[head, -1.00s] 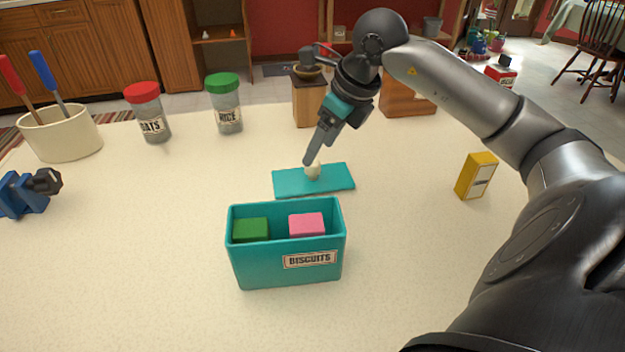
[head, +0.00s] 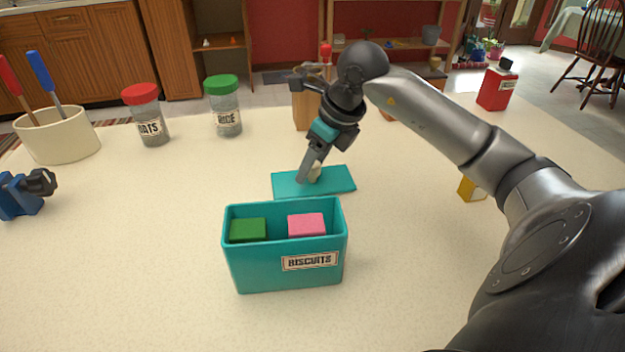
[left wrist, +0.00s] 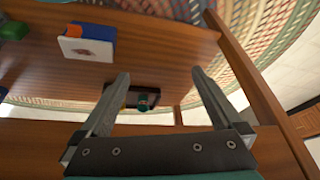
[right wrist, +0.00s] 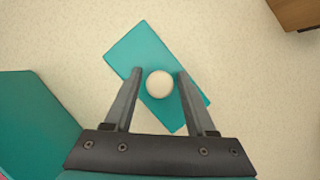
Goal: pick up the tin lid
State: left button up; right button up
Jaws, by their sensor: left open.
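The teal tin lid (head: 337,180) lies flat on the worktop behind the teal biscuit tin (head: 285,276), with a pale round knob (right wrist: 160,84) at its middle. My right gripper (head: 309,174) points down at the lid. In the right wrist view its open fingers (right wrist: 157,75) stand on either side of the knob, with a small gap at each side. The fingers partly hide the knob in the head view. The tin is open on top and holds a green block (head: 248,229) and a pink block (head: 306,224). My left gripper (left wrist: 161,78) is open and empty.
Oats (head: 147,115) and rice (head: 224,105) jars stand behind left, near a cream crock (head: 58,135). A blue object (head: 20,195) is at the left edge. A yellow box (head: 471,189) is partly behind my right arm; a red container (head: 497,88) stands farther back.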

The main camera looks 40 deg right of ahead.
grip_shut()
dwell(0.5)
jog(key=shift+r, duration=0.4)
notch_tip(320, 180, up, 8)
jog(key=p, duration=0.4)
pick_arm(q)
jog(key=s+a+f+g+p, duration=0.1)
jog(key=s+f+p, duration=0.1)
jog(key=f, duration=0.6)
jog(key=s+a+f+g+p, duration=0.1)
jog(key=s+a+f+p, duration=0.1)
jog(key=s+f, duration=0.3)
jog(key=shift+a+f+y+p, duration=0.3)
jog(key=shift+f+p, duration=0.25)
jog(key=shift+f, duration=1.6)
pick_arm(e)
notch_tip(320, 180, up, 11)
pick_arm(q)
jog(key=shift+s, duration=0.15)
pick_arm(e)
jog(key=shift+r, duration=0.1)
